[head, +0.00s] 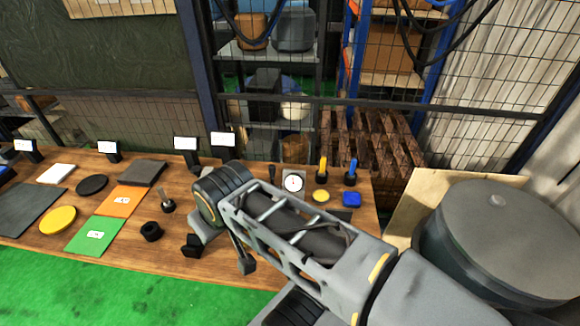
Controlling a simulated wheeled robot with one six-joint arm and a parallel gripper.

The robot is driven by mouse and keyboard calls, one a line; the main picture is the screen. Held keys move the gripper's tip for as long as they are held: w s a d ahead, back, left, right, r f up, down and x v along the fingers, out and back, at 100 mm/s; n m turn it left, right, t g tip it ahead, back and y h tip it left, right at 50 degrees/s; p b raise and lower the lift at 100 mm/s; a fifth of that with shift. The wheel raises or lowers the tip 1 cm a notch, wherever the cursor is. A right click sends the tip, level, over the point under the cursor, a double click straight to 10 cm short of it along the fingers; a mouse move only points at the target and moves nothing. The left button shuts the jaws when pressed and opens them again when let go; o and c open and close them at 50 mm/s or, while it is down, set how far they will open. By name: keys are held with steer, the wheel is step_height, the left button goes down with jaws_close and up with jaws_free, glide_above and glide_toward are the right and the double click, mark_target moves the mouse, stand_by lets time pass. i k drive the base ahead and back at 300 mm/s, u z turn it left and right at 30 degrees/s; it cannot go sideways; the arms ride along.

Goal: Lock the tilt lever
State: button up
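I cannot tell for certain which part is the tilt lever. A yellow-topped upright handle (322,170) and a blue-topped upright handle (350,171) stand at the right back of the wooden table. A small dark upright lever (272,174) stands left of a round white dial gauge (294,183). My gripper (219,254) is below my arm's wrist, over the table's front part. Its two dark fingertips are apart, with nothing seen between them. It is in front of and left of the handles, not touching them. My arm hides part of the table.
A large grey drum (510,235) stands at right. A mesh fence (440,110) runs behind. Green floor (70,295) is clear in front.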

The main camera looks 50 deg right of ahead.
mark_target(271, 168)
steer(key=z, duration=0.9)
steer(key=k, duration=0.45)
steer(key=u, duration=0.15)
steer(key=i, duration=0.4)
steer(key=z, duration=0.05)
